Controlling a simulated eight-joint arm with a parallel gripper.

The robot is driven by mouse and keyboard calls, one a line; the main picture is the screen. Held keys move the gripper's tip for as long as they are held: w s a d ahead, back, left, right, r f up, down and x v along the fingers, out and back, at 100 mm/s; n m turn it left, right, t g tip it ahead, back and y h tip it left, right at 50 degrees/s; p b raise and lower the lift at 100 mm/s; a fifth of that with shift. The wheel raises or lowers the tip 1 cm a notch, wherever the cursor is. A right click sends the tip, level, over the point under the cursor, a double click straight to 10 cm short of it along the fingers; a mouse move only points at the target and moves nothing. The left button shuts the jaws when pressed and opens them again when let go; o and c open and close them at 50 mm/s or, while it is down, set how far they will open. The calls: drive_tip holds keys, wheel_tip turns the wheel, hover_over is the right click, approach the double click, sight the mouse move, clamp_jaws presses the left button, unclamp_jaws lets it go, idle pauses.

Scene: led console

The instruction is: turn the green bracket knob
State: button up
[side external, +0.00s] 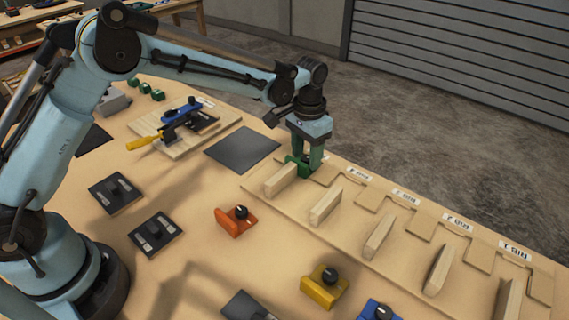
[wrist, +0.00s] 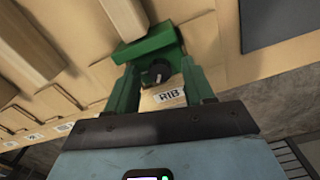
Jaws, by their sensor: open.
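The green bracket (wrist: 146,46) stands at the far end of the slotted wooden board, and it also shows in the side external view (side external: 296,166). Its black knob (wrist: 153,74) sits between the two fingers of my gripper (wrist: 160,68). My gripper also shows from the side (side external: 307,152), pointing down at the bracket. The fingers are dark green and spread apart, one on each side of the knob. I cannot tell whether either finger touches the knob. In the side external view my gripper hides the knob.
The wooden board (side external: 335,178) carries several upright ribs, with one (side external: 281,180) close to my gripper. An orange bracket (side external: 235,222), a yellow bracket (side external: 323,288) and a blue bracket (side external: 378,311) stand in front. A dark mat (side external: 243,149) lies left of my gripper.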

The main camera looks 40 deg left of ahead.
sight(306, 158)
drive_tip(key=s+a+r+t, duration=0.1)
drive_tip(key=s+a+r, duration=0.1)
drive_tip(key=r, duration=0.6)
drive_tip(key=s+a+r+t, duration=0.1)
drive_tip(key=s+r, duration=0.1)
drive_tip(key=r, duration=0.6)
drive_tip(key=s+a+f+n+t, duration=0.1)
drive_tip(key=s+a+f+t, duration=0.1)
drive_tip(key=s, duration=0.6)
drive_tip(key=s+a+f+n+t, duration=0.1)
drive_tip(key=s+a+f+t, duration=0.1)
drive_tip(key=s+a, duration=0.3)
drive_tip(key=shift+s+a+n+t, duration=0.15)
drive_tip(key=shift+s+n+t, duration=0.25)
drive_tip(key=shift+s, duration=1.5)
drive_tip(key=shift+c, duration=0.2)
